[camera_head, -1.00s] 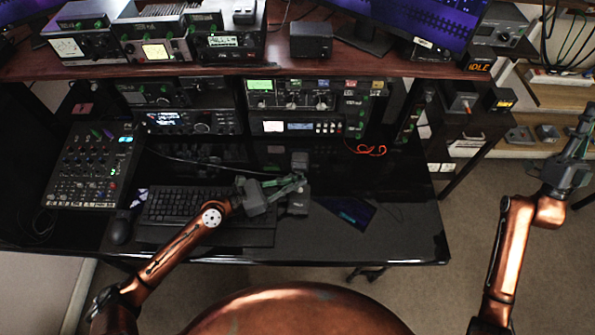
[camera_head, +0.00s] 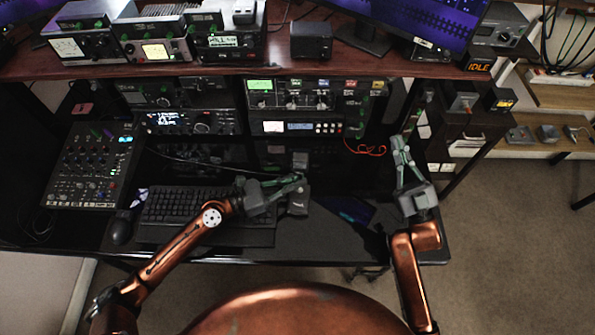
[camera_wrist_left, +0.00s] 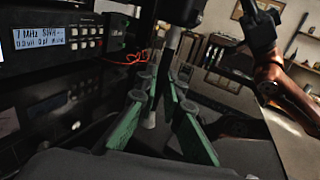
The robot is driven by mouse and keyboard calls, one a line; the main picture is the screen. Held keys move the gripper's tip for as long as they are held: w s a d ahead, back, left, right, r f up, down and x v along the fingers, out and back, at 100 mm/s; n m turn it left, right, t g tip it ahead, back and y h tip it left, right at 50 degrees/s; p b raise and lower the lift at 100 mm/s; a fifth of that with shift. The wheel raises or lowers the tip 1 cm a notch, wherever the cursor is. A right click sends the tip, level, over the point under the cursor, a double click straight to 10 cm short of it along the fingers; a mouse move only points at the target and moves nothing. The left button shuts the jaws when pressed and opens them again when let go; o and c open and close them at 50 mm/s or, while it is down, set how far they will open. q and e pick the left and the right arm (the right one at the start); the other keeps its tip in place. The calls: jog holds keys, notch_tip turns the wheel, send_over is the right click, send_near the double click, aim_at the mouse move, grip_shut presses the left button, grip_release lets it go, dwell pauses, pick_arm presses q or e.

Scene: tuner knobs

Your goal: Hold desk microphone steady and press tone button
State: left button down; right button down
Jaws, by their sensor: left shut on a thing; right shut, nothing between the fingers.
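The desk microphone (camera_head: 298,205) stands on the black desk right of the keyboard, with its grey base in front and its head (camera_head: 300,160) behind. My left gripper (camera_head: 297,182) is shut on the microphone between base and head. The left wrist view shows its green fingers (camera_wrist_left: 160,108) on either side of the dark upright stem (camera_wrist_left: 170,48). The tone button is too small to make out. My right gripper (camera_head: 399,145) is shut and empty over the desk's right part, pointing toward the back, apart from the microphone.
A keyboard (camera_head: 185,207) and mouse (camera_head: 121,230) lie left of the microphone. A mixer (camera_head: 92,165) stands far left. Radio units (camera_head: 300,95) line the back under the shelf. A red cable (camera_head: 368,149) lies behind my right gripper. A dark blue flat thing (camera_head: 345,212) lies between the arms.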

jog(key=s+a+f+n+g, duration=0.1)
jog(key=s+a+f, duration=0.1)
jog(key=a, duration=0.3)
jog(key=s+a+f+g+y, duration=0.1)
jog(key=s+a+f, duration=0.1)
jog(key=a+f, duration=0.15)
jog(key=s+a+f+n+g, duration=0.1)
jog(key=s+a+f, duration=0.1)
jog(key=a, duration=0.3)
jog(key=n+g, duration=0.1)
jog(key=g, duration=0.2)
send_near(297, 172)
jog(key=s+a+r, duration=0.2)
jog(key=s+a, duration=0.4)
jog(key=shift+w+a+r, duration=0.15)
jog(key=shift+w+r, duration=0.05)
jog(key=shift+r, duration=0.05)
jog(key=w, duration=0.9)
jog(key=shift+d, duration=0.4)
jog(key=shift+w, duration=0.35)
